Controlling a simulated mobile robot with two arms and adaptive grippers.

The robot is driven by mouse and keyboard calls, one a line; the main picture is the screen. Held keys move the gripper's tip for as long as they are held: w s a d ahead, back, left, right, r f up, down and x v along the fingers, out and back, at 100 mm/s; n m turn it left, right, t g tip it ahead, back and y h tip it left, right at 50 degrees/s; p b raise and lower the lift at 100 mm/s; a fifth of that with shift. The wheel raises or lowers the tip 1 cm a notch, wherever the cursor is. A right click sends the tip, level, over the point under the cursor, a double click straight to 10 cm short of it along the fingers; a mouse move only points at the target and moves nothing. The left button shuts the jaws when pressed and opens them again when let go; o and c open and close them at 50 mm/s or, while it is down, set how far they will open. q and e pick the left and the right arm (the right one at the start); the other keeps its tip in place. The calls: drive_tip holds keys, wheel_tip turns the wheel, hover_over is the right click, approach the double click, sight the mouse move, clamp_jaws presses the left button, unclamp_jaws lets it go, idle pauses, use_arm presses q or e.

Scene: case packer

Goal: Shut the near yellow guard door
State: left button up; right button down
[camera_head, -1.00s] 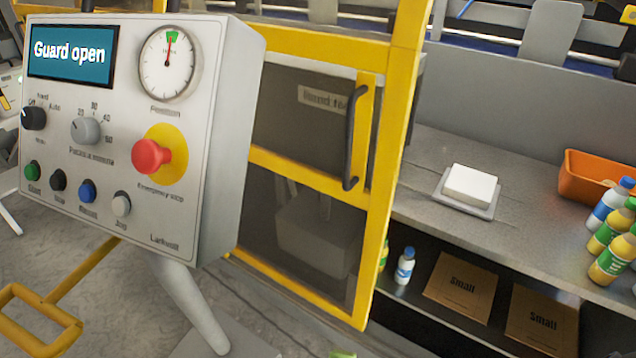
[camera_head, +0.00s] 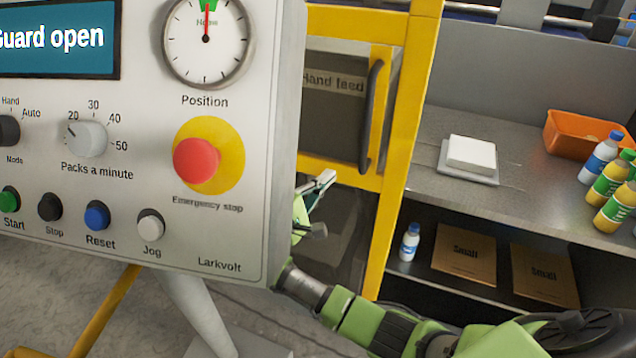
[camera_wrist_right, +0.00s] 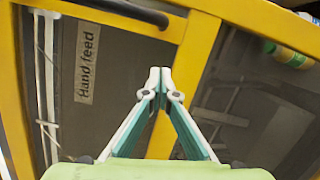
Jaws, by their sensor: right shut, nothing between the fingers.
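The near yellow guard door (camera_head: 399,130) stands in the middle of the head view, with a dark window and a dark vertical handle (camera_head: 371,118). The control panel (camera_head: 250,236) covers its left part, and the panel screen (camera_head: 57,38) reads "Guard open". My right gripper (camera_head: 328,179) is beside the panel's right edge, in front of the door and below the handle's level. In the right wrist view the gripper (camera_wrist_right: 160,74) is shut and empty, pointing at the yellow frame (camera_wrist_right: 192,62); the handle (camera_wrist_right: 122,9) is at the top. I cannot tell whether the fingertips touch the door. My left gripper is not in view.
The panel, with its red emergency stop (camera_head: 197,160), stands close to my right gripper on the left. Right of the door is a grey bench (camera_head: 440,196) with a white block (camera_head: 472,154), an orange bin (camera_head: 574,136) and several bottles. Flat cartons (camera_head: 464,254) lie on the shelf below.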

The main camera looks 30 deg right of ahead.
sight(348, 157)
drive_tip(key=p+x, duration=0.1)
drive_tip(key=x, duration=0.4)
drive_tip(key=shift+d+r+p, duration=0.1)
drive_tip(key=shift+r+p, duration=0.05)
drive_tip(key=shift+p, duration=0.2)
drive_tip(key=s+d, duration=0.1)
drive_tip(key=s+p, duration=0.1)
drive_tip(key=shift+s+d+r, duration=0.2)
drive_tip(key=shift+s+d, duration=0.1)
drive_tip(key=shift+d, duration=0.1)
drive_tip(key=shift+s+p, duration=0.15)
drive_tip(key=shift+p, duration=0.15)
drive_tip(key=shift+d+f, duration=0.1)
